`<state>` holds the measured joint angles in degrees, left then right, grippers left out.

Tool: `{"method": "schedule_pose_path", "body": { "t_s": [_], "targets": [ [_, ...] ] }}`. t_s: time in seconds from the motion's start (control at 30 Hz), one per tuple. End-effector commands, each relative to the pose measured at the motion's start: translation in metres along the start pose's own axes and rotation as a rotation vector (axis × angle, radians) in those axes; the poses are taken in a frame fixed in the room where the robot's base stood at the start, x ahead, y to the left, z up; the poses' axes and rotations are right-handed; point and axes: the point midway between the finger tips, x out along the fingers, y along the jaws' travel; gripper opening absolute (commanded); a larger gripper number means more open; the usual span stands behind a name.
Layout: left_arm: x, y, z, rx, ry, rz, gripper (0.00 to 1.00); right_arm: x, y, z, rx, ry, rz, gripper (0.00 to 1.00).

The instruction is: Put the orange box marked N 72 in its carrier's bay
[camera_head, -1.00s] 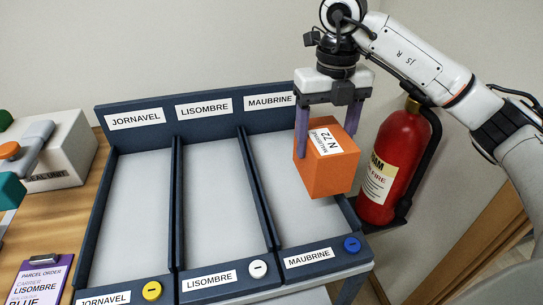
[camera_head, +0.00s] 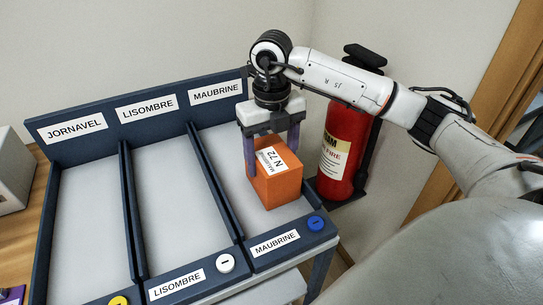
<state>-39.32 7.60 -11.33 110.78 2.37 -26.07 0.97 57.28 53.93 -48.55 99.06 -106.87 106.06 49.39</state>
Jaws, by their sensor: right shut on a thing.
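The orange box (camera_head: 281,190) has a white label on top reading N 72 and MAUBRINE. My right gripper (camera_head: 270,158) is shut on it, with one purple finger on each side. The box is in or just over the right-hand bay, marked MAUBRINE (camera_head: 221,143) on the back board and on the front edge. I cannot tell whether its underside touches the bay floor. My left gripper is not in view.
The LISOMBRE bay (camera_head: 180,200) and the JORNAVEL bay (camera_head: 90,230) look empty. Blue (camera_head: 314,222) and white (camera_head: 225,263) round buttons sit on the front edge. A red fire extinguisher (camera_head: 342,150) stands close behind the rack's right side. A pale unit (camera_head: 12,175) is at far left.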

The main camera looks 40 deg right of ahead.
Motion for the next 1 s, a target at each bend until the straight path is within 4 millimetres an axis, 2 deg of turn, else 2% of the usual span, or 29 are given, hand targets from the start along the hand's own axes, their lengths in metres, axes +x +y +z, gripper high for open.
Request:
{"method": "schedule_pose_path", "body": {
  "t_s": [0.2,0.23,0.3,0.33,0.57,0.73,0.87,1.0],
  "targets": [
    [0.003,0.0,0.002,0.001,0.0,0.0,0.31,0.004,0.0,0.0,0.0,-0.001,0.0,0.36],
    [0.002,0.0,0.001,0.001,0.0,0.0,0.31,0.003,0.0,0.0,0.0,0.0,0.0,0.72],
    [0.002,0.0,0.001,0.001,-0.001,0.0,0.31,0.003,0.0,0.0,0.0,0.0,0.0,0.84],
    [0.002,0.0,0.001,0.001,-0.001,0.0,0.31,0.003,0.0,0.0,0.0,0.0,0.0,0.86],
    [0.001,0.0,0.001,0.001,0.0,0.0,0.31,0.003,0.0,0.0,0.0,0.0,0.0,0.86],
    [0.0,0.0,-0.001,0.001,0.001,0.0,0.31,-0.007,0.0,0.001,0.0,-0.002,0.0,0.86],
    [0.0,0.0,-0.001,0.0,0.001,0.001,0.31,-0.029,0.001,0.001,-0.001,-0.005,0.002,0.86],
    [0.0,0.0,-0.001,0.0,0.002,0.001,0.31,-0.062,0.001,0.001,0.0,-0.006,0.003,0.86]
  ]
}}
